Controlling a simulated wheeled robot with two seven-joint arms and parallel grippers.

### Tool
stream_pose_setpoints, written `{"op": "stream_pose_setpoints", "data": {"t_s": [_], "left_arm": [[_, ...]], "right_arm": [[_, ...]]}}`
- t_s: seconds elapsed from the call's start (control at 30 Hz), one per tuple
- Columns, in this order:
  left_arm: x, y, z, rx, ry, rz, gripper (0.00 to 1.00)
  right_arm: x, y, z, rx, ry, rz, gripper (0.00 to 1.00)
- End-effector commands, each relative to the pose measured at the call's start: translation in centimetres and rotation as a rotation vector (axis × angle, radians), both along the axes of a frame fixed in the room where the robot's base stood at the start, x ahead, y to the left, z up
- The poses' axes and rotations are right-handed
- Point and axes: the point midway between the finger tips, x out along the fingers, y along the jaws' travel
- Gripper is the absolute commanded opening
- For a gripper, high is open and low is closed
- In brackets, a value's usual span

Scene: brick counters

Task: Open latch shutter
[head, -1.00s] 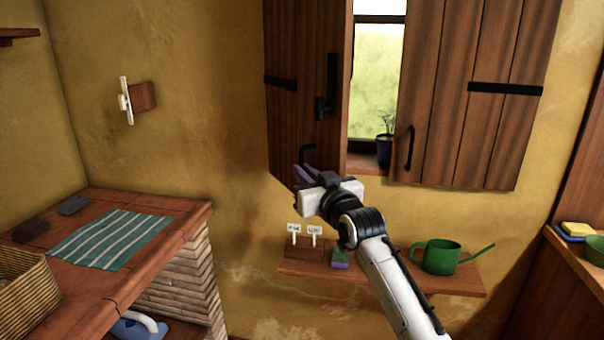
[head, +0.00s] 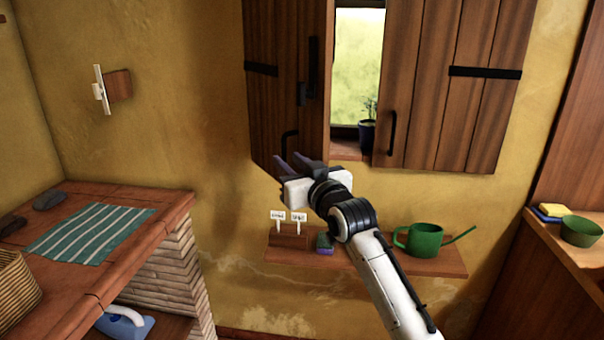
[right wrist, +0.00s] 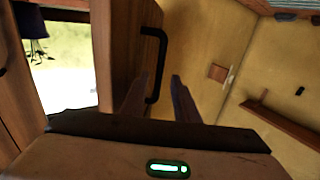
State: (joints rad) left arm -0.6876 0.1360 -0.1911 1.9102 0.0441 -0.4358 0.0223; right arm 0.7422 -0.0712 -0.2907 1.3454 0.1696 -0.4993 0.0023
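The wooden window shutter has two plank leaves. The left leaf (head: 275,60) and right leaf (head: 450,95) both stand apart, leaving a gap onto the bright window (head: 360,65). My right gripper (head: 290,160) is at this leaf's lower edge, fingers open. In the right wrist view the handle (right wrist: 163,60) appears between the spread fingertips (right wrist: 158,77); I cannot tell whether they touch it. My left gripper is not in view.
Below the window a small wall shelf (head: 400,262) holds a green watering can (head: 420,240). A potted plant (head: 367,135) stands on the sill. A brick counter (head: 150,235) is at left, a wooden counter with a green bowl (head: 582,232) at right.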

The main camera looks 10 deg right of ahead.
Motion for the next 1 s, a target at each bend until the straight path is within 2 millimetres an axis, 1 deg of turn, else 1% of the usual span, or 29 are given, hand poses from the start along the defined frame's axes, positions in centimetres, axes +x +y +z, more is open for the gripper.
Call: {"op": "stream_pose_setpoints", "data": {"t_s": [0.03, 0.2, 0.4, 0.6, 0.87, 0.93, 0.97, 1.0], "left_arm": [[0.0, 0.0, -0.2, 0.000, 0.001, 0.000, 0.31], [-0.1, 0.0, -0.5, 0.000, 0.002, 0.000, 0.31], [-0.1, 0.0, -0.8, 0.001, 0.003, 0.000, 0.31], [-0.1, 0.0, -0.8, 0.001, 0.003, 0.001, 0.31], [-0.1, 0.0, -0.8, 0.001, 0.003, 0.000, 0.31], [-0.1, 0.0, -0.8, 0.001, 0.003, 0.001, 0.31], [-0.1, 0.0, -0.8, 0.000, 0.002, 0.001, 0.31], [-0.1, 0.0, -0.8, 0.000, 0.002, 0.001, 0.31]], "right_arm": [[-0.9, -0.4, -0.1, 0.000, -0.001, -0.001, 0.28], [-3.5, -1.4, -0.1, -0.001, -0.003, -0.001, 0.28], [-6.0, -2.2, 0.0, -0.001, -0.003, -0.001, 0.28], [-7.1, -2.6, 0.1, -0.001, -0.003, -0.001, 0.28], [-7.2, -2.7, 0.1, -0.001, -0.003, -0.001, 0.28], [-7.2, -2.7, 0.0, -0.001, -0.001, -0.001, 0.18], [-7.3, -2.7, -0.3, -0.001, 0.003, -0.002, 0.13], [-7.4, -2.8, -1.0, -0.002, 0.012, -0.004, 0.06]]}}
